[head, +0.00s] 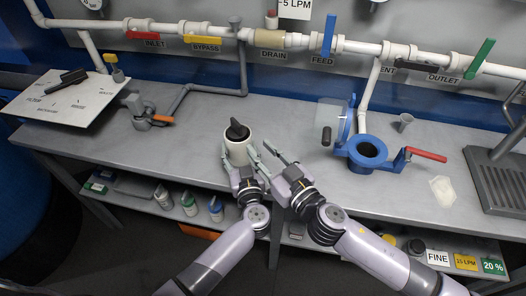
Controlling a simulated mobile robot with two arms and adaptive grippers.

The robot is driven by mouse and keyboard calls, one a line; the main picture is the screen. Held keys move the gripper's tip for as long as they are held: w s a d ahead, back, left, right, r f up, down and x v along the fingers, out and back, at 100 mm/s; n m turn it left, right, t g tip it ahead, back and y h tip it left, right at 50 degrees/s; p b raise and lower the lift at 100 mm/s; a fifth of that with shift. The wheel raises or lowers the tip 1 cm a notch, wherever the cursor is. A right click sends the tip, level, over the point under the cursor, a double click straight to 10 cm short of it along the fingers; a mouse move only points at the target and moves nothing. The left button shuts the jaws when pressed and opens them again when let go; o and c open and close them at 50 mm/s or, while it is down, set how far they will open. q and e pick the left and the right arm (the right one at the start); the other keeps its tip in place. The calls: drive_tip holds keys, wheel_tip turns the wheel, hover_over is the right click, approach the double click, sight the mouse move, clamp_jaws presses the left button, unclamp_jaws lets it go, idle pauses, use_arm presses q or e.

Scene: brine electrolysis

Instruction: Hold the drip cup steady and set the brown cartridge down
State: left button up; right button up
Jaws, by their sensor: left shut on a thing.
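A white cylindrical cup (239,153) with a dark object (237,130) at its top stands upright near the bench's front edge. It may be the drip cup. My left gripper (241,166) is shut on this cup from the front. My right gripper (277,151) is just right of the cup, its fingers apart with nothing seen between them. I see no loose brown cartridge; a tan section (270,38) sits in the white pipe above the drain label.
A blue ring housing (368,153) with a red handle (427,155) stands right on the bench (310,185), its clear lid (333,114) raised. A white board (68,98) is left.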

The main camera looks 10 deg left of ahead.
use_arm(q)
drive_tip(key=o, duration=1.2)
drive_tip(key=shift+s, duration=0.1)
